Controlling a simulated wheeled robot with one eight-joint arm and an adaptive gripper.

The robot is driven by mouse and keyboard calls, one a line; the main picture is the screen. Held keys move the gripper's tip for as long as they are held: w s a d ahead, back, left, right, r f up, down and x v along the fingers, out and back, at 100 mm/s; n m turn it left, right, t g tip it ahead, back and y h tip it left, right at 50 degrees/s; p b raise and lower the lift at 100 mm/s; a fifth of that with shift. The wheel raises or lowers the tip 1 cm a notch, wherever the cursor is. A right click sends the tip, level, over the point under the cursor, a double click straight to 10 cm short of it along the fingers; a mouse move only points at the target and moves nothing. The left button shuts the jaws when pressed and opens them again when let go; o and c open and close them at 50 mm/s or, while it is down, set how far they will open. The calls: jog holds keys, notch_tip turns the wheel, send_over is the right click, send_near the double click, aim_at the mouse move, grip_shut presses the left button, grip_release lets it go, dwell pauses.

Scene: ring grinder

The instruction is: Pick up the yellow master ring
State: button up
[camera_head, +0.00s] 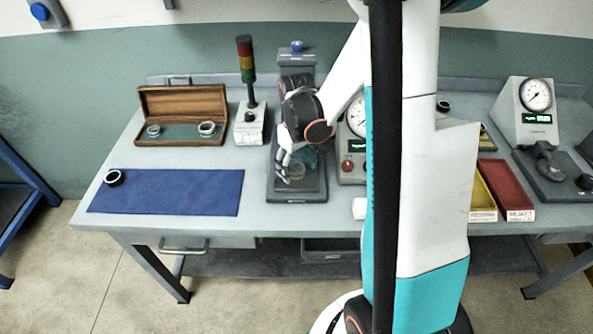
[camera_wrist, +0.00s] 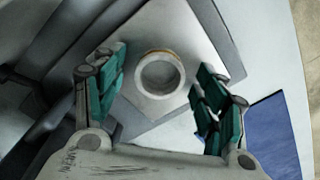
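A ring (camera_wrist: 140,76), pale grey with a thin yellowish-tan edge at its far side, lies flat on the pale square plate of the small grey machine (camera_head: 297,196). In the head view the ring (camera_head: 297,179) is small and partly hidden by my gripper. My gripper (camera_head: 297,167) points down over this plate. In the wrist view my gripper (camera_wrist: 160,80) is open, with its green-padded fingers on either side of the ring and gaps between. No other ring in view looks clearly yellow.
A wooden case (camera_head: 182,90) with two rings stands back left, beside a signal tower (camera_head: 246,75). A dark ring (camera_head: 114,178) lies on the blue mat (camera_head: 180,192). Dial gauges (camera_head: 537,97), a yellow tray (camera_head: 482,205) and a red tray (camera_head: 515,205) are right.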

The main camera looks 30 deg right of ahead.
jog(key=c, duration=1.1)
